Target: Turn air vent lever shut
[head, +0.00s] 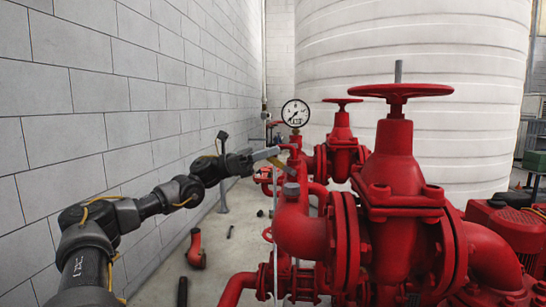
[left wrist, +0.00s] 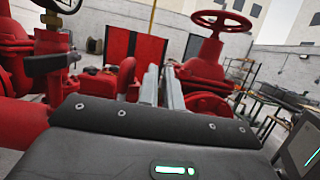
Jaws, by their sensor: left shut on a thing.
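My left gripper (head: 266,154) reaches from the left to the slim red air vent pipe below the pressure gauge (head: 295,113). The grip itself is too small to see clearly. In the left wrist view the two grey fingers (left wrist: 162,88) point away from the camera with red pipework around their tips, and the lever is not clear there. The gauge's edge also shows in the left wrist view (left wrist: 62,4). My right gripper is not in view.
Red pumps and valves fill the right half, with a large handwheel (head: 400,91) and a smaller one (head: 342,101). A white ribbed tank (head: 440,50) stands behind. A block wall (head: 90,100) runs along the left. A red pipe elbow (head: 196,250) is on the floor.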

